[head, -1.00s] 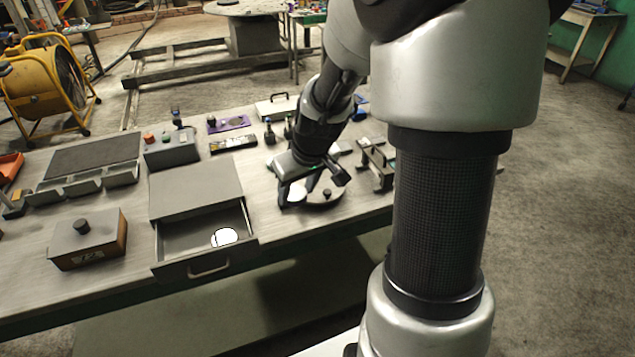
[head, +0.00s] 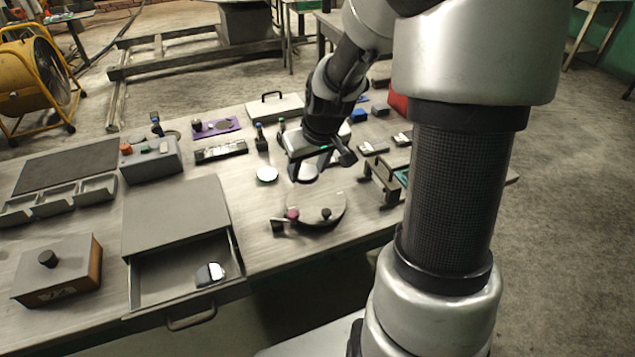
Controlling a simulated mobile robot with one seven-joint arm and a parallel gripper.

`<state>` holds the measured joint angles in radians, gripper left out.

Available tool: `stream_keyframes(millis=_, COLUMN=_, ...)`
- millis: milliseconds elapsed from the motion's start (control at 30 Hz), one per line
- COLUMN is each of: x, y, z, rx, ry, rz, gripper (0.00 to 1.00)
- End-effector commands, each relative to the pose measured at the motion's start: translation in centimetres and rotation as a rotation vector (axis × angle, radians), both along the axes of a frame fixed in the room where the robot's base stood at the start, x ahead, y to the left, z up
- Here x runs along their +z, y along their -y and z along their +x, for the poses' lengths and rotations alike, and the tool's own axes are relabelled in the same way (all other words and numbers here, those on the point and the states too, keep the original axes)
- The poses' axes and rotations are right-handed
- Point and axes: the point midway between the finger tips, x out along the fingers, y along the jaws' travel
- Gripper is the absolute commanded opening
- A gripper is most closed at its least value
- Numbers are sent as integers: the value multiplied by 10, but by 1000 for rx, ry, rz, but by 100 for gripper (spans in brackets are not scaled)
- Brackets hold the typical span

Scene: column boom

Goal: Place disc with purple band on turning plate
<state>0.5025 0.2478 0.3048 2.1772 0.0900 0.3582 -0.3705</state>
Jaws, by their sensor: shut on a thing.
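The turning plate (head: 316,203) is a round grey plate near the table's front edge, with a dark knob (head: 325,214) on it and a dark red knob (head: 292,214) at its left side. My gripper (head: 308,173) is just behind the plate, pointing down. It is shut on a pale disc (head: 307,175) that shows between its fingers, low over or at the tabletop. The disc's band looks faintly purple but is too small to be sure. Another pale disc (head: 267,174) with a greenish rim lies on the table left of my gripper, apart from it.
A grey drawer box (head: 178,219) stands left with its drawer open and a black-and-white object (head: 210,274) inside. A metal bracket fixture (head: 382,182) stands right of the plate. Small tools (head: 262,138) and a pale case (head: 275,107) are behind my gripper.

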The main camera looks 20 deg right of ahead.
Motion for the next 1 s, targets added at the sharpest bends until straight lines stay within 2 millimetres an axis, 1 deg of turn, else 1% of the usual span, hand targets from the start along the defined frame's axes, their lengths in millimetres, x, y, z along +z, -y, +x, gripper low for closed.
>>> stream_keyframes(millis=33, x=-6, y=9, z=0, rx=32, ry=0, rz=-2, gripper=12)
stream_keyframes(millis=233, x=-6, y=23, z=0, rx=238, ry=-4, rz=1, gripper=12)
stream_keyframes(millis=400, x=1, y=28, z=3, rx=412, ry=5, rz=4, gripper=12)
stream_keyframes(millis=533, x=4, y=30, z=4, rx=492, ry=7, rz=6, gripper=12)
stream_keyframes(millis=633, x=-7, y=30, z=4, rx=514, ry=5, rz=8, gripper=12)
stream_keyframes(millis=833, x=-44, y=30, z=3, rx=515, ry=4, rz=8, gripper=12)
stream_keyframes(millis=1000, x=-57, y=30, z=4, rx=516, ry=6, rz=6, gripper=12)
